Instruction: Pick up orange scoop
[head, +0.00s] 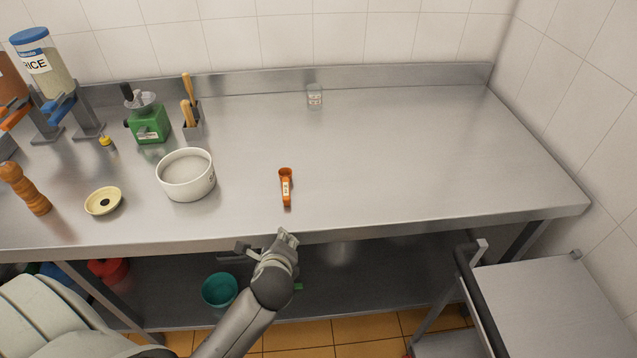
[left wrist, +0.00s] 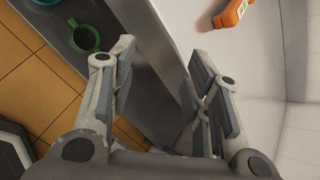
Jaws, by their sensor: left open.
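An orange scoop (head: 286,188) lies on the steel counter, its cup toward the back wall and its labelled handle toward the front edge. Part of the scoop (left wrist: 232,14) also shows at the top of the left wrist view, apart from the fingers. My left gripper (head: 266,243) is at the counter's front edge, in front of the scoop. In the left wrist view its fingers (left wrist: 162,90) are spread apart with nothing between them. My right gripper is in neither view.
A small clear container (head: 314,97) stands near the back. The counter's right side is clear. A cart (head: 560,305) stands at front right.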

